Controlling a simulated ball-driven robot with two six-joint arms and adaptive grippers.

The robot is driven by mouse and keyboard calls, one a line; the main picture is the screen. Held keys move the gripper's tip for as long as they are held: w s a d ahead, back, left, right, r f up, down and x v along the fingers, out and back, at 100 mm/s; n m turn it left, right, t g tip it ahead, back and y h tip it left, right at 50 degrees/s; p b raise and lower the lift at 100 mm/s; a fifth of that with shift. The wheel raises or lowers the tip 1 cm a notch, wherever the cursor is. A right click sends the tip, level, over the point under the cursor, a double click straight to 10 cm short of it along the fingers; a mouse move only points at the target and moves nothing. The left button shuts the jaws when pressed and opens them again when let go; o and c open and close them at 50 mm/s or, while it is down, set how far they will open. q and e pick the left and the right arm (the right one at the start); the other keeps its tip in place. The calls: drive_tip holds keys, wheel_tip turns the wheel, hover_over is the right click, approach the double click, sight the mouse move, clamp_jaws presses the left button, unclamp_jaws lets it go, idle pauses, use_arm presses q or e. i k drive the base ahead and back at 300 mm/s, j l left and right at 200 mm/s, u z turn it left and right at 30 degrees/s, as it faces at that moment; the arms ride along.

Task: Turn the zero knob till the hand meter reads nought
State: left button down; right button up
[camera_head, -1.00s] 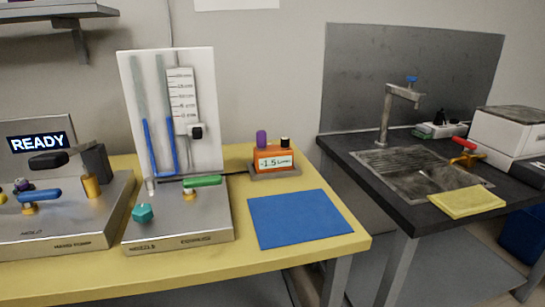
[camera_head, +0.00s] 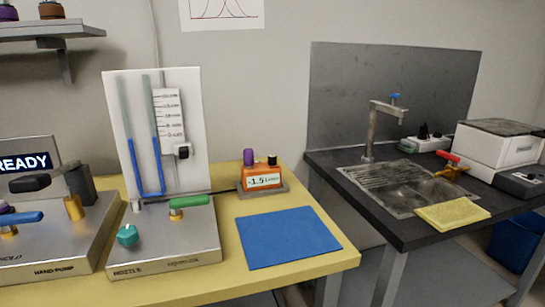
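The orange hand meter (camera_head: 262,175) stands on a grey base at the back right of the yellow table. Its pale display appears to read -1.5, with small unit text too fine to read surely. A purple knob (camera_head: 249,157) sits on its top left and a smaller black knob (camera_head: 272,160) on its top right. I cannot tell from labels which is the zero knob. Neither of my grippers shows in the head view, and nothing touches the meter.
Left of the meter stands a white board with a blue-filled U-tube (camera_head: 146,180), behind a metal nozzle box (camera_head: 165,245) with a green lever. A blue mat (camera_head: 287,238) lies bare in front of the meter. A dark sink bench (camera_head: 420,225) is at right.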

sight(271, 158)
drive_tip(key=i+l+u, duration=0.1)
drive_tip(key=i+u, duration=0.15)
drive_tip(key=u, duration=0.25)
drive_tip(key=i+l+u, duration=0.2)
drive_tip(key=u, duration=0.25)
drive_tip(key=i+l, duration=0.05)
